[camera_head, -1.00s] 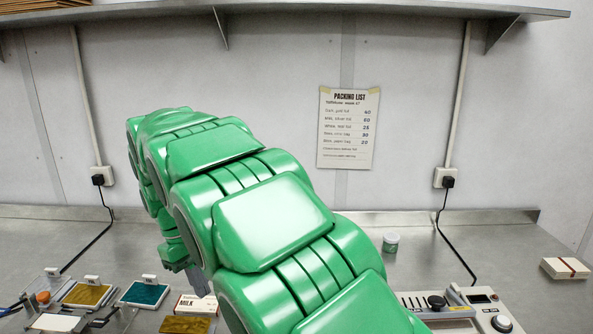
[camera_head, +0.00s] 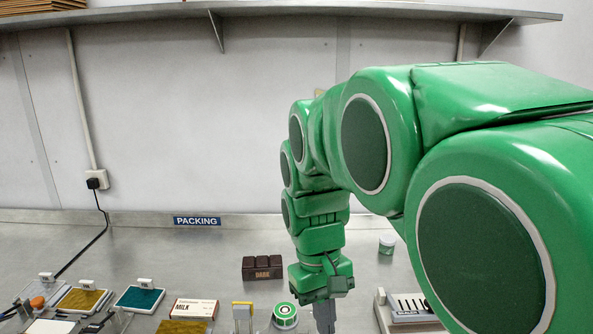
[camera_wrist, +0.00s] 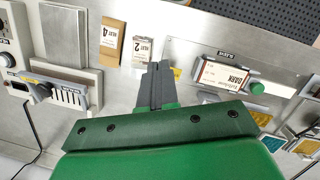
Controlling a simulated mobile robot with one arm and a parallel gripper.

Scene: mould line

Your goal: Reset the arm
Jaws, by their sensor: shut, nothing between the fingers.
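My green arm crosses the right half of the head view and bends down to my gripper (camera_head: 325,318), which hangs low over the bench (camera_head: 345,262). Its grey fingertips point down and are cut by the bottom edge of the picture. In the wrist view my gripper (camera_wrist: 157,70) shows its two grey fingers pressed together, with nothing between them. It is above the bench, apart from the labelled packets in that view. My arm hides part of the back wall and the right side of the bench.
A shelf (camera_head: 290,9) runs above.

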